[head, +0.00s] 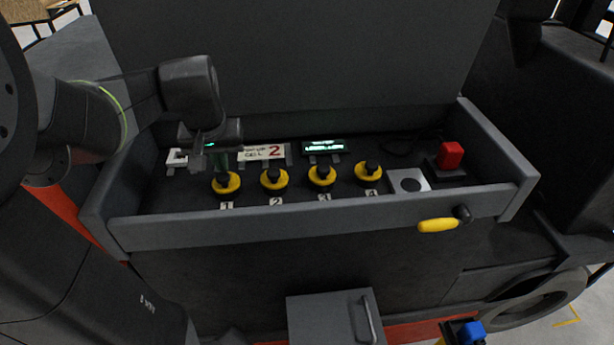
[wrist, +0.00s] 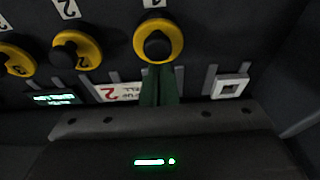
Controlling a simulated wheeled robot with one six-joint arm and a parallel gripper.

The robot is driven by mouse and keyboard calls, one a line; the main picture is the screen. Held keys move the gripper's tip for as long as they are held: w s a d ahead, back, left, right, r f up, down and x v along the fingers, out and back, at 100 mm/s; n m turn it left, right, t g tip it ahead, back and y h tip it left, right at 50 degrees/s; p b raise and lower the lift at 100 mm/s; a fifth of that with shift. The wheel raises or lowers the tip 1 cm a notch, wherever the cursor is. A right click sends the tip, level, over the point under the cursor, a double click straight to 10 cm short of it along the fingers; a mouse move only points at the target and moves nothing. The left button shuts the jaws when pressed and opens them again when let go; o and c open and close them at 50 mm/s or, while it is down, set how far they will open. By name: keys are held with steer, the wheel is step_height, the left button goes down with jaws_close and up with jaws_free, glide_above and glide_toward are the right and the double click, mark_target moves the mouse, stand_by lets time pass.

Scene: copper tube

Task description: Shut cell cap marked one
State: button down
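The cell cap marked one (head: 227,187) is a yellow ring with a black knob, at the left end of a row of similar caps. A "1" label sits in front of it. It also shows at the top middle of the wrist view (wrist: 177,40), with its label upside down above it. My gripper (head: 221,168) is just behind and above this cap. In the wrist view its green fingers (wrist: 158,75) lie close together, with their tips by the cap's near edge. Nothing shows between them. I cannot tell whether the tips touch the cap.
Caps two (head: 274,182), three (head: 321,178) and four (head: 368,175) continue rightward. Behind them are a sign with a red 2 (head: 265,153) and a lit display (head: 323,146). A red button (head: 450,155) stands at right. A raised front rim (head: 320,215) with a yellow handle (head: 438,225) borders the tray.

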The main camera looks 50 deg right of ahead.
steer(key=shift+p+v, duration=0.55)
steer(key=shift+v, duration=0.7)
steer(key=shift+w+r+p, duration=0.1)
steer(key=shift+r+p, duration=0.45)
steer(key=shift+r, duration=0.05)
steer(key=shift+d+r+p, duration=0.1)
steer(key=shift+r+p, duration=1.15)
steer(key=shift+r, duration=0.4)
steer(key=shift+f, duration=0.15)
steer(key=shift+f+b, duration=2.65)
steer(key=shift+f, duration=0.45)
